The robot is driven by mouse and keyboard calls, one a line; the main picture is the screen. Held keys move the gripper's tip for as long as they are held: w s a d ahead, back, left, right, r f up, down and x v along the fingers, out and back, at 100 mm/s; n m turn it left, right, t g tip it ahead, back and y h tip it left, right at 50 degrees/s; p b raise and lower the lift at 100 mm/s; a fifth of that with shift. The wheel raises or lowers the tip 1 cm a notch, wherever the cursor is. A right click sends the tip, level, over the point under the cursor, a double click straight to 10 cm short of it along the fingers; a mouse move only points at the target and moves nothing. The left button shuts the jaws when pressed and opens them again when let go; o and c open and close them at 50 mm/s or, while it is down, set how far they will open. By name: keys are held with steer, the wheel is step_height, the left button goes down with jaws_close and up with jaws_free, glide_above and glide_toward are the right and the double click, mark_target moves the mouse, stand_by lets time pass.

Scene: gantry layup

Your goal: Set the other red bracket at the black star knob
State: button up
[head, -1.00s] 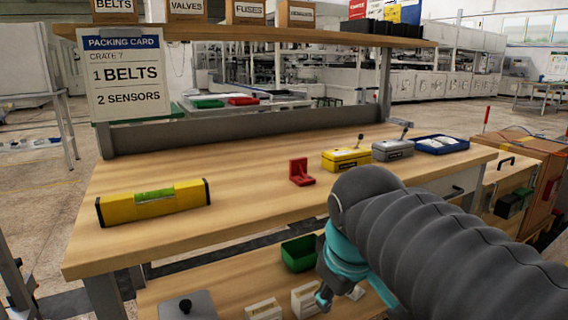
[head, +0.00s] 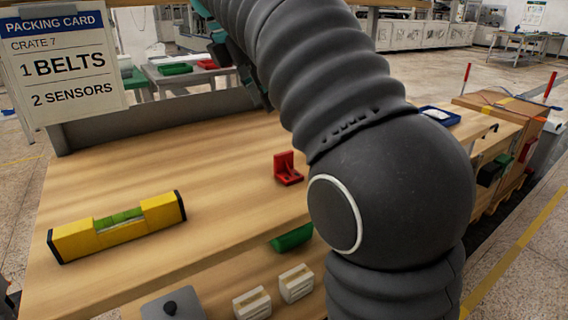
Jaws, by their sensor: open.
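One red bracket (head: 288,170) stands on the wooden tabletop, right of the middle in the head view, just left of my arm. The black star knob (head: 171,307) sits on a grey plate (head: 190,298) on the lower shelf, at the bottom edge of the picture. No red bracket shows beside the knob in the visible part. My gripper (head: 232,52) is raised above the tabletop's back edge, dark and teal, partly hidden behind my arm. It is open, well apart from the red bracket. Nothing is seen in it, though its fingertips are not clear.
A yellow spirit level (head: 120,226) lies on the tabletop's left. White blocks (head: 296,283) and a green bin (head: 292,238) are on the lower shelf. The packing card (head: 60,60) hangs at upper left. A blue tray (head: 440,114) is partly behind my arm. The tabletop's middle is clear.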

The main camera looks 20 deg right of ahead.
steer(key=b, duration=0.2)
glide_above(282, 153)
steer(key=a, duration=0.2)
steer(key=f, duration=0.7)
steer(key=shift+s+d+f, duration=0.15)
steer(key=shift+d+f, duration=0.05)
steer(key=shift+s+b+x, duration=0.15)
steer(key=shift+b+x, duration=0.25)
steer(key=shift+x, duration=0.85)
steer(key=shift+s+b+x, duration=0.15)
steer(key=shift+b+x, duration=0.25)
steer(key=shift+x, duration=0.85)
steer(key=shift+w+a+f, duration=0.1)
steer(key=shift+a, duration=0.1)
jaws_close()
